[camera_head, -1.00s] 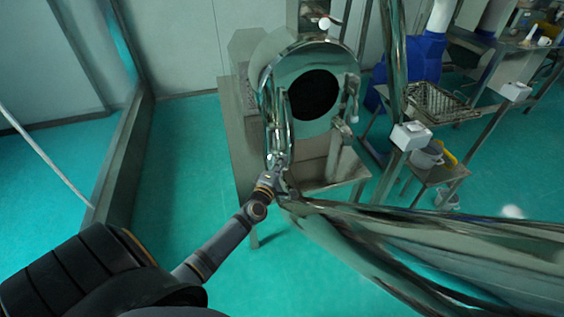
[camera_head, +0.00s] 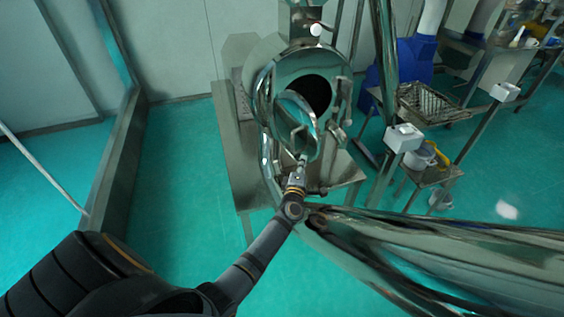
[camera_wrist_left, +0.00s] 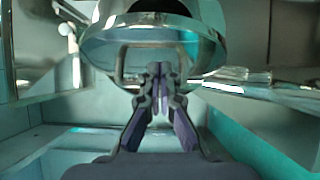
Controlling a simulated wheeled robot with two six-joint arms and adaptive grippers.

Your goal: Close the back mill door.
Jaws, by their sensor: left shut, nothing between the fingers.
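The steel mill (camera_head: 255,55) stands on a metal stand, with a dark round opening in its face. Its round shiny door (camera_head: 290,108) is partly open, hinged on the left, and covers the opening's lower left part. In the left wrist view the door (camera_wrist_left: 110,35) fills the top, with a bracket-shaped handle (camera_wrist_left: 122,62) on it. My left gripper (camera_head: 303,160) is at the door's lower side. Its fingertips (camera_wrist_left: 160,72) are shut and empty, by the handle; I cannot tell whether they touch the door. My right gripper is not in view.
A large shiny steel pipe (camera_head: 420,245) runs across the lower right. A steel upright (camera_head: 384,70) stands right of the mill. A wire basket (camera_head: 428,104) and small shelf (camera_head: 432,174) are further right. The floor at left is clear.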

